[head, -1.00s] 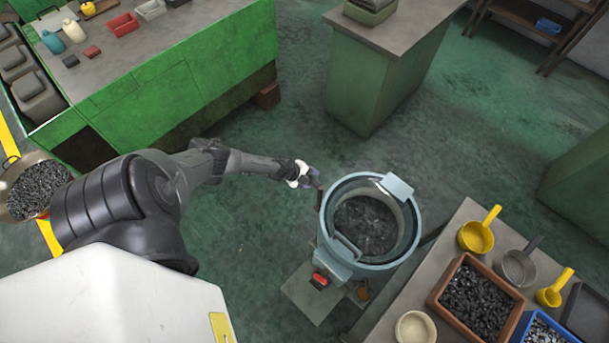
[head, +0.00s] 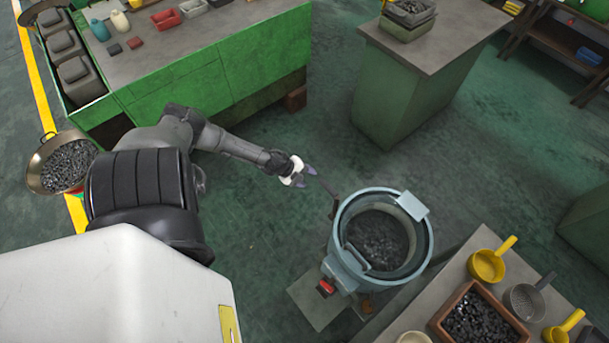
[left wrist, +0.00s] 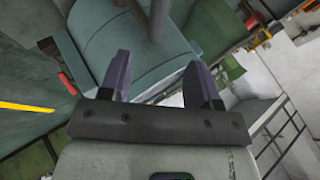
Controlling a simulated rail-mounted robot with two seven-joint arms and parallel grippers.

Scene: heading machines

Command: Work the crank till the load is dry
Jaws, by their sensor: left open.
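A blue-grey round drum (head: 342,268) stands on the floor at the right of centre in the head view, with dark wet-looking pieces, the load (head: 378,238), inside it. A dark brown crank (head: 333,207) shows at the drum's upper left side. My left gripper (head: 309,174) is open and empty, up and left of the crank and apart from it. In the left wrist view its two purple fingers (left wrist: 159,80) are spread, with the drum (left wrist: 128,50) beyond them. My right gripper is in neither view.
A red switch (head: 326,287) sits low on the drum's front. A bench (head: 420,285) at lower right holds scoops and a brown box (head: 444,318) of dark pieces. A pan (head: 37,178) of pieces is at far left. Green counters stand behind; the floor between is clear.

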